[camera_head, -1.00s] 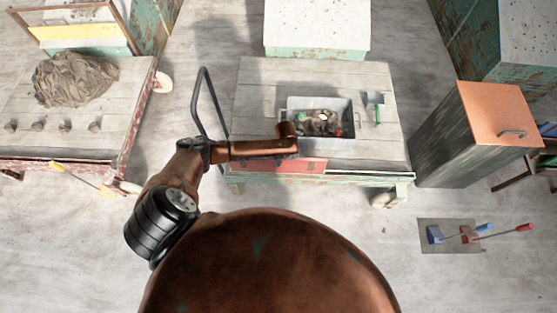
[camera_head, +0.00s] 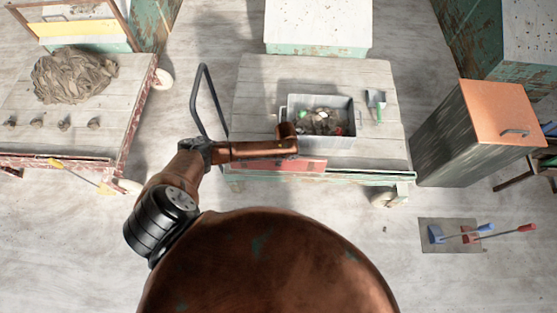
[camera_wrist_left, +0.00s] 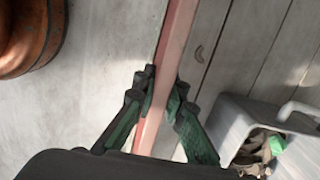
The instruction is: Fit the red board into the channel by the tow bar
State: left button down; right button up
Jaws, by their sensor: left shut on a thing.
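The red board (camera_head: 290,165) is upright along the near edge of the plank-topped cart, partly hidden by my left arm in the head view. In the left wrist view the red board (camera_wrist_left: 178,38) runs as a long strip between the fingers of my left gripper (camera_wrist_left: 163,88), which is shut on it. My left gripper is hidden under my arm in the head view. The dark tow bar (camera_head: 196,95) rises at the cart's left end. A green rail (camera_head: 375,177) runs along the near edge; I cannot tell whether the board sits in the channel. My right gripper is not in view.
A grey bin (camera_head: 348,108) of trimmings stands on the cart near the board, with a green-handled scoop (camera_head: 377,104) to its right. A second cart (camera_head: 125,120) with clay stands at left, a cabinet (camera_head: 460,130) at right. Floor in front is mostly clear.

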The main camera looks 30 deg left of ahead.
pick_arm(q)
jog(key=shift+f, duration=0.4)
jog(key=c, duration=1.9)
grip_release()
jog(key=r, duration=0.8)
jog(key=d+r, duration=0.1)
jog(key=r, duration=0.3)
jog(key=shift+w, duration=0.35)
